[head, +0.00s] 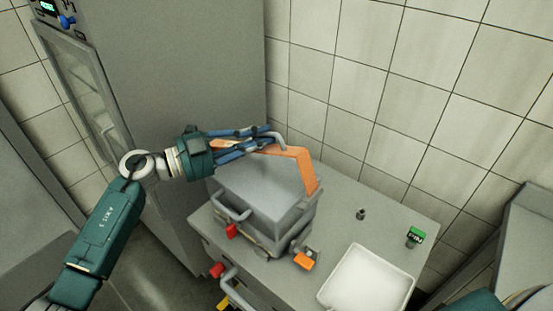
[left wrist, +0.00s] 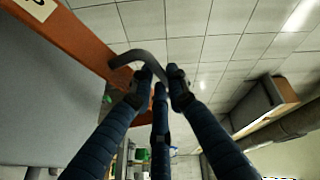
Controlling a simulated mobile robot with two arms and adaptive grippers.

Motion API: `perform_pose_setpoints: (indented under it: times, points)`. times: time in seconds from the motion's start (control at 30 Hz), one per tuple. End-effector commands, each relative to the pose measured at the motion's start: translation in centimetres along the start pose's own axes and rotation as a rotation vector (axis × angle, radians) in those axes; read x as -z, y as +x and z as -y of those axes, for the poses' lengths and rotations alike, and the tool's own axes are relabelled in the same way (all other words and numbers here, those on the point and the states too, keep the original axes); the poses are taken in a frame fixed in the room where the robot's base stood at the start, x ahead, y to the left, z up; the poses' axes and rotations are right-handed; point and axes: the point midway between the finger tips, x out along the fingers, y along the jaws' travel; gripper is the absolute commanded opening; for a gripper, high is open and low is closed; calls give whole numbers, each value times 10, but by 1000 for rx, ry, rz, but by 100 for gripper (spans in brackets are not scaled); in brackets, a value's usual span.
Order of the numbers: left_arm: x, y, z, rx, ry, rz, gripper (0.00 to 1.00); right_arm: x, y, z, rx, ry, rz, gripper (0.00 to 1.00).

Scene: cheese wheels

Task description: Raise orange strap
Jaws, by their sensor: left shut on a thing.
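The orange strap (head: 303,170) stands up over the grey metal box (head: 262,192) on the counter, raised above its lid, and one end runs down the box's right side. A grey bent handle (head: 283,141) sits on the strap's upper part. My left gripper (head: 275,138) comes in from the left above the box, with its blue fingers shut on this handle. In the left wrist view the strap (left wrist: 75,40) crosses the upper left, and the grey handle (left wrist: 140,58) runs into the fingertips (left wrist: 160,82). The fingers hide part of the strap. My right gripper is not in view.
The grey counter (head: 385,215) stands against a tiled wall. A white tray (head: 368,280) lies at its front right, with a small green device (head: 415,236) and a small dark knob (head: 361,214) behind it. A tall grey cabinet (head: 190,80) stands behind my left arm.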

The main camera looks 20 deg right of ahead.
Motion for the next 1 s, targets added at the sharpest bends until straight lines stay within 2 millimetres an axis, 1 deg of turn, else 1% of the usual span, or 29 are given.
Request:
perform_pose_setpoints:
  times: [0.03, 0.2, 0.4, 0.6, 0.93, 0.97, 1.0]
  points:
    - [-7, -4, 8, 14, -28, -3, 0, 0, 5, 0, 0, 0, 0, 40]
    - [-22, -15, 30, 49, -114, -22, 0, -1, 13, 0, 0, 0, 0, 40]
    - [-32, -23, 46, 74, -176, -36, 0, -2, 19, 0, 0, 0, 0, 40]
    - [-36, -26, 51, 82, -198, -40, 0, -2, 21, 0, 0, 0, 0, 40]
    - [-36, -26, 51, 81, -199, -40, 0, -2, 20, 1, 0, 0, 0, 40]
    - [-36, -26, 50, 81, -199, -40, 21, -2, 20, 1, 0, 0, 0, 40]
    - [-36, -26, 50, 81, -199, -40, 24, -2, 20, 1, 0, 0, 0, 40]
